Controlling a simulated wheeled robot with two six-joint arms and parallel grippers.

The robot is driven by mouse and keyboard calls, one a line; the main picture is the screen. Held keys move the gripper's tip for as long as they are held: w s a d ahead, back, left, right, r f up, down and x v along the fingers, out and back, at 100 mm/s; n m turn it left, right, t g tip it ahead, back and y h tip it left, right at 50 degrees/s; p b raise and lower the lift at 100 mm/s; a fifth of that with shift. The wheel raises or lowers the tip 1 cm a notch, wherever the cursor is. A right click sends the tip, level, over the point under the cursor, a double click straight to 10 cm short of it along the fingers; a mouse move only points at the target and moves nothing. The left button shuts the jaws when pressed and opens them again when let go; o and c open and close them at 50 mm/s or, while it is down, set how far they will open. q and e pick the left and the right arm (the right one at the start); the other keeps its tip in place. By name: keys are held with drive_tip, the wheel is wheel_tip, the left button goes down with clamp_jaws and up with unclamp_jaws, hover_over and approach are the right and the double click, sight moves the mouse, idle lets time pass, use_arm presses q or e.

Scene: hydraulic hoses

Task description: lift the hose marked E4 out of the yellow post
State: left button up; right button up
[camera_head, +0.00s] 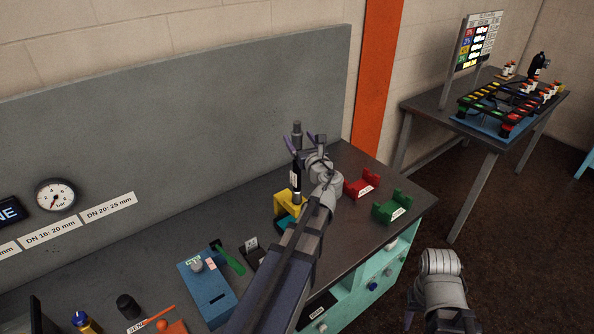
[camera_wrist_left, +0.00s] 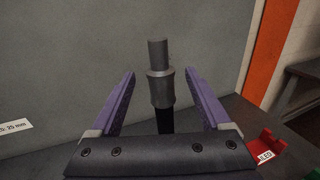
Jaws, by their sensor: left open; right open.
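A black hose (camera_head: 295,174) with a grey metal end stands upright in the yellow post (camera_head: 284,203) on the bench. A white label is on the hose, but its marking is too small to read. My left gripper (camera_head: 308,140) is open at the upper part of the hose. In the left wrist view, the hose's grey end (camera_wrist_left: 160,75) stands between the two purple fingers of my left gripper (camera_wrist_left: 162,92), with a gap on each side. My right gripper (camera_head: 428,318) is at the lower right, beyond the bench, with its fingers mostly cut off by the picture edge.
Red (camera_head: 361,184) and green (camera_head: 391,206) posts stand right of my left gripper. A blue box (camera_head: 208,291) and a green-handled tool (camera_head: 228,258) lie to the left. A grey panel (camera_head: 180,110) rises behind the bench. A second table (camera_head: 440,104) with a rack stands far right.

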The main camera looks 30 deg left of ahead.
use_arm(q)
drive_tip(key=x, duration=0.3)
drive_tip(key=shift+d, duration=0.1)
drive_tip(key=shift+c, duration=0.2)
clamp_jaws()
idle(1.1)
